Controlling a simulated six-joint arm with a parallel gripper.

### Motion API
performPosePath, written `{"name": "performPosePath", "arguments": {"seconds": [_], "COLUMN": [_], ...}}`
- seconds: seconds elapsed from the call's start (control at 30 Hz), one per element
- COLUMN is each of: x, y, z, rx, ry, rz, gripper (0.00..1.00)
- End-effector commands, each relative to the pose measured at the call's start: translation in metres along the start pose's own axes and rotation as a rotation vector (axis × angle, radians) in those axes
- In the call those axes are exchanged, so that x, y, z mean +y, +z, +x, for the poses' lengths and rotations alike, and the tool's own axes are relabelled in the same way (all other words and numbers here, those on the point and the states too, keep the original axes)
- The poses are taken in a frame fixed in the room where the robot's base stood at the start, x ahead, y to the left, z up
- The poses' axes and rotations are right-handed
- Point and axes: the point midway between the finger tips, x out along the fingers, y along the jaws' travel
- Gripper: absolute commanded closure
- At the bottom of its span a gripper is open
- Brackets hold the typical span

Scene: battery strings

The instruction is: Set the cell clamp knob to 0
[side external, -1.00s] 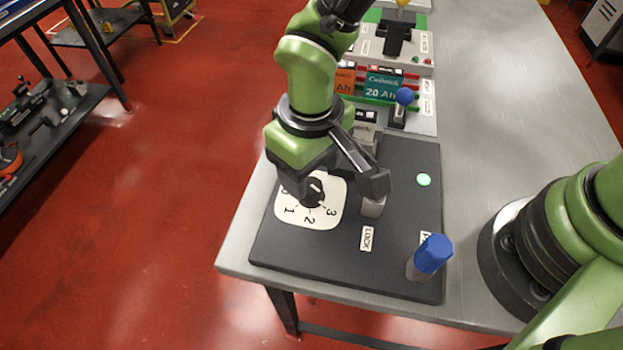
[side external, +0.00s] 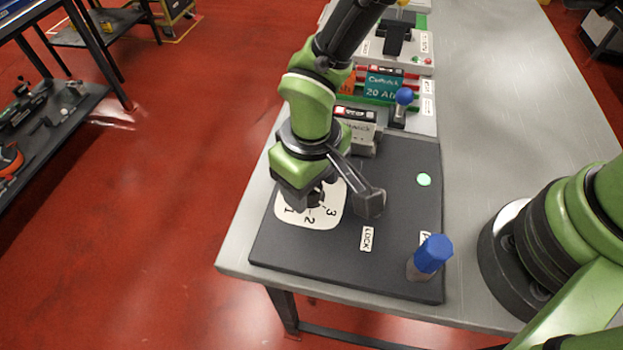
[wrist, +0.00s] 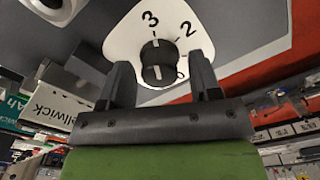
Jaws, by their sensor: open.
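The cell clamp knob (wrist: 157,62) is a dark round knob with a white mark, on a white dial plate (wrist: 118,42). My gripper (wrist: 160,66) is open, with one finger on each side of the knob. Gaps show beside the knob, so the fingers do not appear to press on it. Which numeral the mark points at is unclear.
The dial sits on a dark panel (side external: 390,270) with a LOCK label (side external: 367,239), a blue-capped post (side external: 433,254) and a lit green button (side external: 424,180). Battery blocks (side external: 384,85) and a blue-ball lever (side external: 404,96) stand behind. The grey table (side external: 500,110) is clear at right.

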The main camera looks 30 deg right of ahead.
Motion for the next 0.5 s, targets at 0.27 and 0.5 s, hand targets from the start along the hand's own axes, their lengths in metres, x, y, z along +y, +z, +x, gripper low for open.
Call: {"name": "performPosePath", "arguments": {"seconds": [0.27, 0.5], "x": [-0.0001, -0.0003], "y": [-0.0002, -0.0001], "z": [0.0001, 0.0000], "rx": [0.001, 0.001], "ry": [0.000, -0.001], "rz": [0.001, 0.004], "gripper": [0.56, 0.83]}}
